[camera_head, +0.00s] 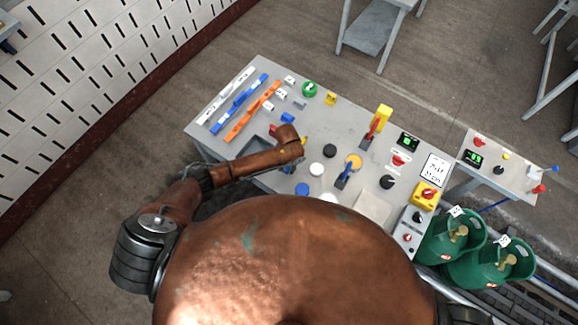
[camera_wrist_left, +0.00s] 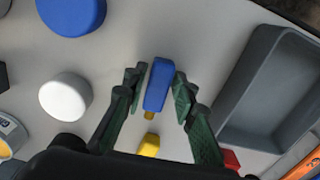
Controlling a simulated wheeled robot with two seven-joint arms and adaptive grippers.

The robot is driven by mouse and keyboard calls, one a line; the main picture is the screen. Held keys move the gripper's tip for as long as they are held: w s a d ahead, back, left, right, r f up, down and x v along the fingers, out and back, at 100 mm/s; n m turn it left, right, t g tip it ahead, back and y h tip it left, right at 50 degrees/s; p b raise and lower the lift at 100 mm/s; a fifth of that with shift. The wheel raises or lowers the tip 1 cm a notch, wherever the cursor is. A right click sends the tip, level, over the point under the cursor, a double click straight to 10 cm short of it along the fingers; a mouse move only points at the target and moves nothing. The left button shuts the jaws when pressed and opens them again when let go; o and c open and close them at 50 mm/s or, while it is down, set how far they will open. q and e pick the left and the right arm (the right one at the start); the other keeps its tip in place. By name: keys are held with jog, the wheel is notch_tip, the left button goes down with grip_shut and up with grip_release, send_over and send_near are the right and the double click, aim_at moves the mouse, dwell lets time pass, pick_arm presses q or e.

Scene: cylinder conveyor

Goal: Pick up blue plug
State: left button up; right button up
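The blue plug (camera_wrist_left: 159,84) has a blue body and a small brass-coloured tip. In the left wrist view it lies between the two green fingers of my left gripper (camera_wrist_left: 160,82). The fingers stand on either side of it, close to its sides, and look open; contact is not clear. In the head view my left gripper (camera_head: 289,160) hangs over the grey table (camera_head: 215,143), and only a bit of blue shows beneath the arm. My right gripper is not in view.
A grey tray (camera_wrist_left: 262,88) is beside the plug. A blue round button (camera_wrist_left: 72,14) and a white one (camera_wrist_left: 66,97) stand on the other side. A yellow piece (camera_wrist_left: 149,145) and a red piece (camera_wrist_left: 231,159) are close by. Levers and switches fill the table's right part.

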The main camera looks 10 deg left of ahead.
pick_arm(q)
grip_shut()
